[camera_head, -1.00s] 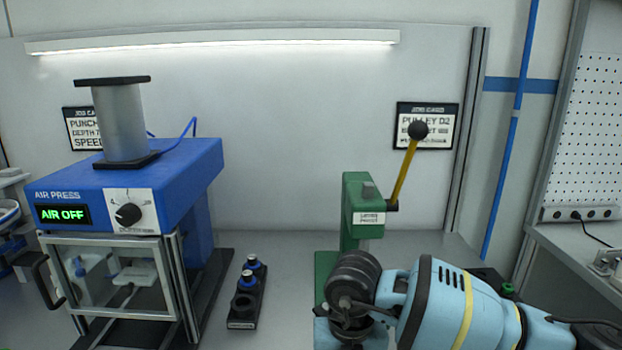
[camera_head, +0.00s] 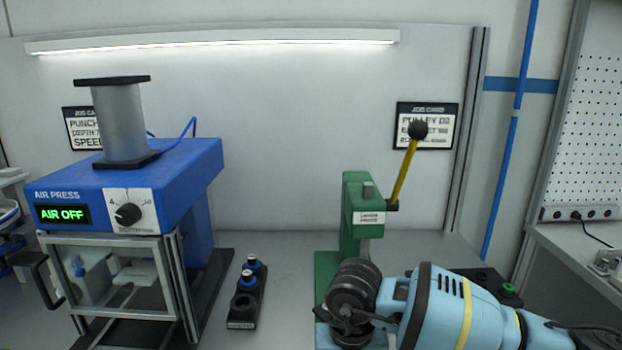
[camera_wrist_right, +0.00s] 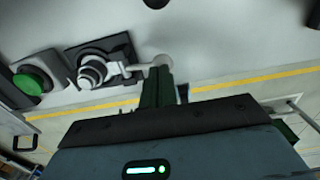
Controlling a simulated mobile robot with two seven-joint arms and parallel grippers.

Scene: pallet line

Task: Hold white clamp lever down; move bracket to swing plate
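In the right wrist view the white clamp lever (camera_wrist_right: 130,69) runs sideways from a round clamp body (camera_wrist_right: 92,71) on a dark base. My right gripper (camera_wrist_right: 160,72) has its narrow dark green fingers close together at the lever's rounded free end, and they appear shut on it. In the head view my right arm comes in from the lower right and its gripper is hidden. My left gripper is in neither view. I cannot make out the bracket or the swing plate for certain. A pale part (camera_head: 134,274) sits inside the air press's framed guard.
The blue air press (camera_head: 150,165) stands at left, its display reading AIR OFF. A green lever press (camera_head: 352,215) with a yellow handle (camera_head: 404,170) stands behind my right arm. A black holder (camera_head: 243,305) with blue-topped parts lies between them. A green button (camera_head: 509,290) is at right.

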